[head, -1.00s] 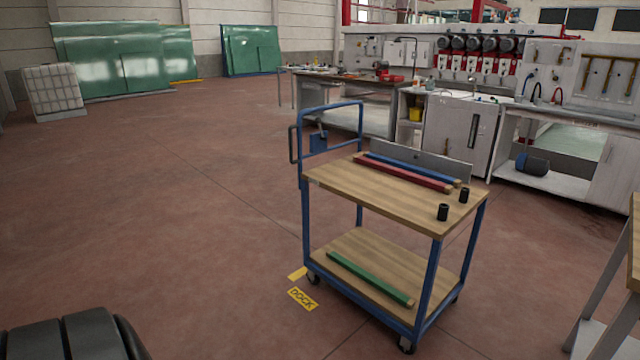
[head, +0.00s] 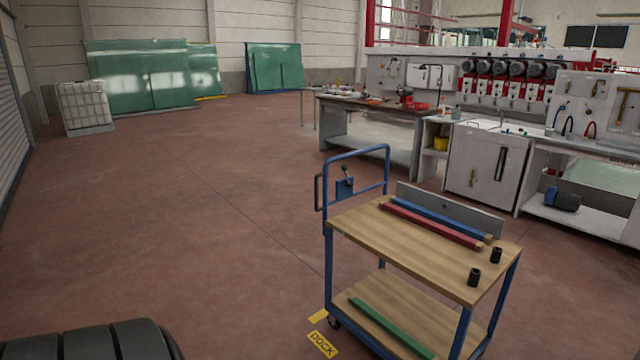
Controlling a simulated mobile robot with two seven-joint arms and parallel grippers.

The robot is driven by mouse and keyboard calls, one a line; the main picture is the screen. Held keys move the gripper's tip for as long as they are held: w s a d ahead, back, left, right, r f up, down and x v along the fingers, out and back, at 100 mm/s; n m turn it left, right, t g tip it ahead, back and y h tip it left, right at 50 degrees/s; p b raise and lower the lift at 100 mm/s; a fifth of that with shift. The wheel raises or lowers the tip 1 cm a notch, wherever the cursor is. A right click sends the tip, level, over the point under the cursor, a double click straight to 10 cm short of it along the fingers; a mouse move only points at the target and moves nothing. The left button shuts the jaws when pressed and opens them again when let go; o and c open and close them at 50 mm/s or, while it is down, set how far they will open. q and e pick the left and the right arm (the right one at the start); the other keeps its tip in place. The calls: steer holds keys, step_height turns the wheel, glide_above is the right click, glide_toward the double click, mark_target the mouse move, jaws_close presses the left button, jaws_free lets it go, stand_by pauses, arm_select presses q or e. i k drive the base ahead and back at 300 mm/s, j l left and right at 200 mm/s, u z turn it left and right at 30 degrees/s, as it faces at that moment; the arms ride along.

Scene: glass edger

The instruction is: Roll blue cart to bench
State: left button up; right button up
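The blue cart (head: 327,262) stands at the lower right in the head view, with a blue tubular push handle at its left end and two wooden shelves. Its top shelf carries a red bar (head: 430,225), a blue bar (head: 440,217), a grey plate (head: 450,208) and two black cylinders (head: 474,277). A green bar (head: 390,328) lies on the lower shelf. A workbench (head: 375,106) with tools on it stands beyond the cart. Neither gripper is in view; a dark, rounded part shows at the bottom left.
A yellow floor sign reading DOCK (head: 322,344) lies at the cart's near left wheel. A white cabinet (head: 485,165) and machine stand behind the cart. Green glass sheets (head: 150,78) and a white caged tank (head: 86,107) stand far left. The floor at left and centre is clear.

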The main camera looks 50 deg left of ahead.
mark_target(463, 275)
steer(key=i+j, duration=0.15)
steer(key=j, duration=0.3)
steer(key=i+j, duration=0.1)
steer(key=j, duration=0.3)
steer(key=i+j+z, duration=0.1)
steer(key=j, duration=0.35)
steer(key=i+j, duration=0.15)
steer(key=j, duration=0.25)
steer(key=i+j+z, duration=0.1)
steer(key=j, duration=0.35)
